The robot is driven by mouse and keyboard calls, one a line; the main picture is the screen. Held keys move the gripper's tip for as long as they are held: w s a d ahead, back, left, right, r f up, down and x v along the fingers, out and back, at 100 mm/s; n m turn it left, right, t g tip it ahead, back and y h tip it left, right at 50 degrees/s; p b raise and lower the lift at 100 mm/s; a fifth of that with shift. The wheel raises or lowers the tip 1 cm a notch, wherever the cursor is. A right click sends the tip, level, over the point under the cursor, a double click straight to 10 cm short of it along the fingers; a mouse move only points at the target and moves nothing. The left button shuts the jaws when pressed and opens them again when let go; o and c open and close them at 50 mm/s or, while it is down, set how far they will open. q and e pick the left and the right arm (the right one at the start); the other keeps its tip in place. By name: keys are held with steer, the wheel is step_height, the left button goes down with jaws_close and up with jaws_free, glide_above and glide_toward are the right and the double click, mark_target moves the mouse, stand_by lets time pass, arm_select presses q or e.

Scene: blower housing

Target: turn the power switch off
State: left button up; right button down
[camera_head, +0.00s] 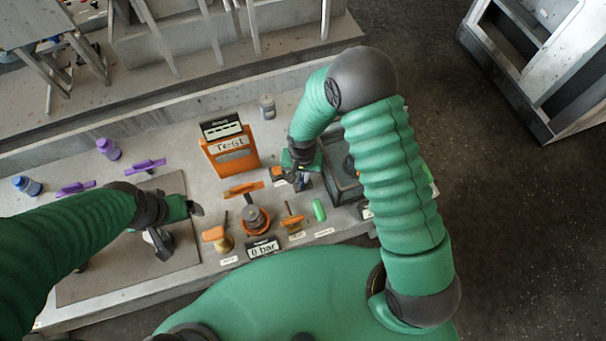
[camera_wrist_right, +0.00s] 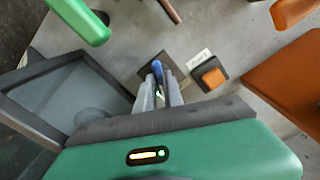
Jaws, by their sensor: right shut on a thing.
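The blue-tipped switch lever (camera_wrist_right: 157,67) stands on a dark square base (camera_wrist_right: 170,70) in the right wrist view; I take it for the power switch. My right gripper (camera_wrist_right: 160,88) has its two grey fingers around the lever, shut on it just below the blue tip. In the head view my right gripper (camera_head: 301,180) reaches down between the orange panel and the dark bin, and hides most of the switch.
An orange button (camera_wrist_right: 212,77) sits beside the switch. The orange panel (camera_head: 231,152) stands upright to the left, the dark bin (camera_head: 343,178) close on the right. A green cylinder (camera_head: 319,210), orange-handled valves (camera_head: 292,219) and a "0 bar" display (camera_head: 263,248) lie nearer me.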

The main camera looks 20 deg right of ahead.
steer(key=shift+s+a+n, duration=0.15)
steer(key=shift+s+n, duration=0.05)
steer(key=shift+n, duration=0.7)
steer(key=n, duration=0.4)
steer(key=shift+p, duration=0.3)
steer(key=shift+s+n+p, duration=0.1)
steer(key=shift+n+p, duration=0.2)
steer(key=shift+n, duration=2.5)
steer(key=shift+f, duration=0.1)
steer(key=c, duration=1.5)
jaws_free()
steer(key=shift+o, duration=0.2)
steer(key=shift+d, duration=0.2)
steer(key=shift+r, duration=0.2)
step_height(320, 180, up, 17)
steer(key=shift+f, duration=0.2)
